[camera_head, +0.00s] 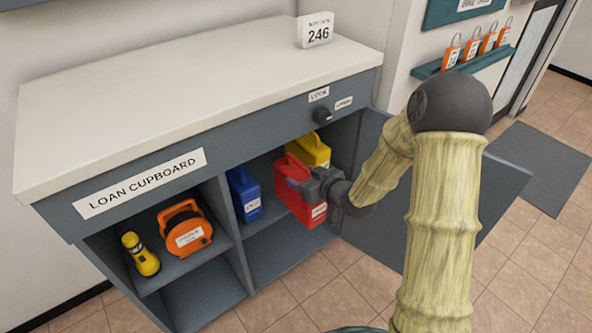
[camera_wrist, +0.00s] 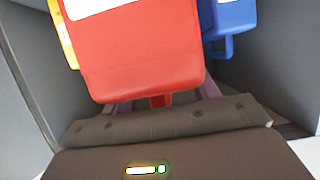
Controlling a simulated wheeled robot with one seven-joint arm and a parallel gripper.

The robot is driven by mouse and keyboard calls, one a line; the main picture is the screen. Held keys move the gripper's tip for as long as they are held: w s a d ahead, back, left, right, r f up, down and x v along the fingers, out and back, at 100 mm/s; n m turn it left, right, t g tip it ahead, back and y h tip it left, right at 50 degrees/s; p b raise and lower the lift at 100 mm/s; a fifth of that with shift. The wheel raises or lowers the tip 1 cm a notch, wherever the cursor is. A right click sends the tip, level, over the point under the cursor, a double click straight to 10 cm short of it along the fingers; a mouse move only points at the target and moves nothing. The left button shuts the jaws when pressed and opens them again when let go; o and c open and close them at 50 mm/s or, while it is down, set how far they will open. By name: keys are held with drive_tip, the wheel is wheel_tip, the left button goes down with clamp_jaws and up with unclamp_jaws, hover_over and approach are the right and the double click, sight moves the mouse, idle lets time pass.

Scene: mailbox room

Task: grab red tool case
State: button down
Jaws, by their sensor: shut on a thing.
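The red tool case (camera_head: 297,190) is at the front of the right-hand compartment of the loan cupboard, between a blue case and a yellow case. My gripper (camera_head: 318,184) reaches in from the right and is shut on the red case. In the wrist view the red case (camera_wrist: 140,55) fills the middle, close in front of my gripper (camera_wrist: 160,102). The fingertips are mostly hidden behind the case. A white label shows on it in both views.
The blue case (camera_head: 244,194) stands left of the red one, the yellow case (camera_head: 309,149) behind it to the right. The cupboard door (camera_head: 385,230) stands open at right. The left compartment holds an orange reel (camera_head: 184,229) and a yellow torch (camera_head: 140,255). Tiled floor lies clear in front.

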drive_tip(key=shift+s+d+r, duration=0.1)
drive_tip(key=shift+s+d, duration=1)
drive_tip(key=shift+s, duration=0.05)
